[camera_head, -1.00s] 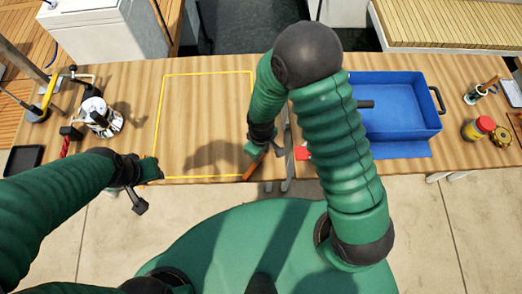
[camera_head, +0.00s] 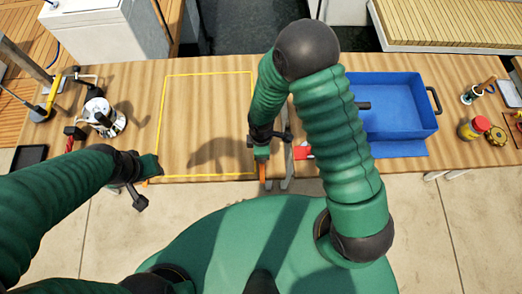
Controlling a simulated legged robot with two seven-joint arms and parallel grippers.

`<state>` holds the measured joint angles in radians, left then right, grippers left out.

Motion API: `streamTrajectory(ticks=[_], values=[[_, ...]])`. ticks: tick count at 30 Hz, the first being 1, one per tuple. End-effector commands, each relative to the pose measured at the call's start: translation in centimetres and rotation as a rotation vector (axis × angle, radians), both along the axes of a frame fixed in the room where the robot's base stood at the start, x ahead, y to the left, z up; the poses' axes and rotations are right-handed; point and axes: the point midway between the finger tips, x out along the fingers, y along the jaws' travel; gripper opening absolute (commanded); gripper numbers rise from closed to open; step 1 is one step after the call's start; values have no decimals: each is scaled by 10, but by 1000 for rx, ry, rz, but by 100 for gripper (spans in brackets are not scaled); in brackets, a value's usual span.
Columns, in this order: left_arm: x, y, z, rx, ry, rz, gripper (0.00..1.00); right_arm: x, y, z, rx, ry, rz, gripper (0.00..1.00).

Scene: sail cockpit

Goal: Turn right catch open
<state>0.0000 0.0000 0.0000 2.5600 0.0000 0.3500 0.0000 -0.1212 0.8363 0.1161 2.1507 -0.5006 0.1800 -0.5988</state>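The yellow outline (camera_head: 206,73) marks a rectangular panel on the wooden worktop. The right catch, an orange bar (camera_head: 262,172), is at the outline's front right corner and points toward me over the front edge. My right gripper (camera_head: 261,153) is directly over its far end and hides it. I cannot tell whether its fingers are closed on the bar. A small orange bit (camera_head: 147,181) shows at the front left corner, probably the left catch. My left gripper (camera_head: 150,167) is beside it, and its finger opening is not clear.
A blue bin (camera_head: 405,85) is right of my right arm, with a red piece (camera_head: 302,152) near its left front. A metal pot (camera_head: 101,115) and a black tray (camera_head: 29,157) are at left. A red-lidded jar (camera_head: 474,127) is at right. The panel is bare.

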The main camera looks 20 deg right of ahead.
Motion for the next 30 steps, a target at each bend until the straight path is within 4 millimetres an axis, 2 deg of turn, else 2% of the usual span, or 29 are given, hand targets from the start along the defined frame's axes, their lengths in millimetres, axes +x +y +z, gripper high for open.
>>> streamTrajectory(ticks=[14,15,19,20,30], values=[[0,0,1,0,0,0,36,3,1,1,3,-8,17,0],[0,0,1,0,0,0,36,4,1,1,3,-8,17,35],[0,0,1,0,0,0,36,3,0,1,1,-7,16,52],[0,0,1,0,0,0,36,2,0,1,2,-6,16,55],[0,0,1,0,0,0,36,1,0,5,1,-3,14,55]])
